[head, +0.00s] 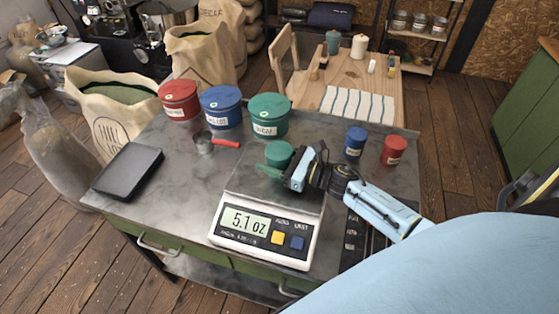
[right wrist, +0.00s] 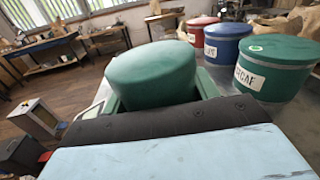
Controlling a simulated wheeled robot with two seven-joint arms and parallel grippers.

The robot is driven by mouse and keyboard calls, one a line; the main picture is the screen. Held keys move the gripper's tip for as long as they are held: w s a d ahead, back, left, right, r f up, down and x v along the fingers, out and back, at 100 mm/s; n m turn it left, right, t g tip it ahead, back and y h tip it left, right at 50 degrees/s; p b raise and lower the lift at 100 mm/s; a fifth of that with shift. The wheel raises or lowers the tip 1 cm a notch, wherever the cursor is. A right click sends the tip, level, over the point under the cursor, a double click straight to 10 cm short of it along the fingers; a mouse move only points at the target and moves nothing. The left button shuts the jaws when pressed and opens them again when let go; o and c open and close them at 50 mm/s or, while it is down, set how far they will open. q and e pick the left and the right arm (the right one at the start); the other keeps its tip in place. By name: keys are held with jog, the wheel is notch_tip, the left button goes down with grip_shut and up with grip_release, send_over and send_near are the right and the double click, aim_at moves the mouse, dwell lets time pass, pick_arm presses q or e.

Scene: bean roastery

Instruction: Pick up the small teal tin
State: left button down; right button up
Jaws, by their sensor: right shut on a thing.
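The small teal tin (head: 279,153) is at the back of the scale's plate in the head view. My right gripper (head: 275,163) reaches it from the right and is shut on it, with its green fingers at the tin's sides. In the right wrist view the tin (right wrist: 152,76) stands upright and large between the fingers. Whether its base touches the plate is hidden. The kitchen scale (head: 262,236) reads 5.1 oz. My left gripper is not in view.
Big red (head: 180,101), blue (head: 222,108) and teal (head: 269,117) canisters stand behind. A small blue tin (head: 355,143) and small red tin (head: 394,151) are at right. A red-handled scoop (head: 205,143) and dark tray (head: 128,172) lie left, with bare tabletop between tray and scale.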

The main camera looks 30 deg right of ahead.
jog(key=shift+r, duration=0.2)
notch_tip(320, 180, up, 10)
jog(key=shift+f+p, duration=0.2)
jog(key=shift+p, duration=0.25)
jog(key=s+a+f+m+t+h+b, duration=0.1)
jog(key=s+a+f+m+h+b, duration=0.1)
jog(key=h+b, duration=0.1)
jog(key=s+a+f+m+t+h+b, duration=0.1)
jog(key=a+f+m+h+b, duration=0.1)
jog(key=a+b, duration=0.1)
jog(key=s+a+f+m+h+b, duration=0.1)
jog(key=s+a+h+b, duration=0.1)
jog(key=b, duration=0.3)
jog(key=shift+s+a+f+m+t+h, duration=0.4)
jog(key=shift+a+h, duration=0.1)
jog(key=shift+h, duration=0.3)
jog(key=shift+s+m+h, duration=0.3)
jog(key=shift+s+h, duration=0.1)
jog(key=shift+h, duration=0.1)
